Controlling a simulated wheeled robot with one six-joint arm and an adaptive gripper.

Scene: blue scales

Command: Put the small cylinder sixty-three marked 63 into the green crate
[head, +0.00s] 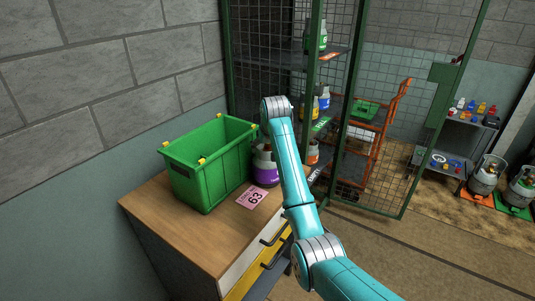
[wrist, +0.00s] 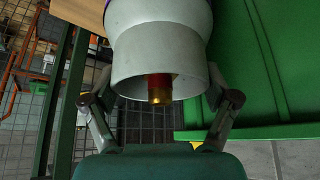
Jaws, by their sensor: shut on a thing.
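My gripper (wrist: 162,97) is shut on a small white-collared cylinder (wrist: 160,30) with a brass valve. In the head view the cylinder (head: 265,170) has a purple band and a pale top, beside the right side of the green crate (head: 193,184). I cannot tell whether it touches the wooden top, and no number is readable on it. My arm hides most of the gripper there. The crate stands open on the cabinet, with yellow corner clips; its green wall also shows at the right of the wrist view (wrist: 285,60).
A pink card marked 63 (head: 252,197) lies on the wooden cabinet top (head: 215,235) in front of the cylinder. A green mesh cage (head: 265,75) with shelves of other cylinders stands behind. A grey block wall (head: 90,90) is at left.

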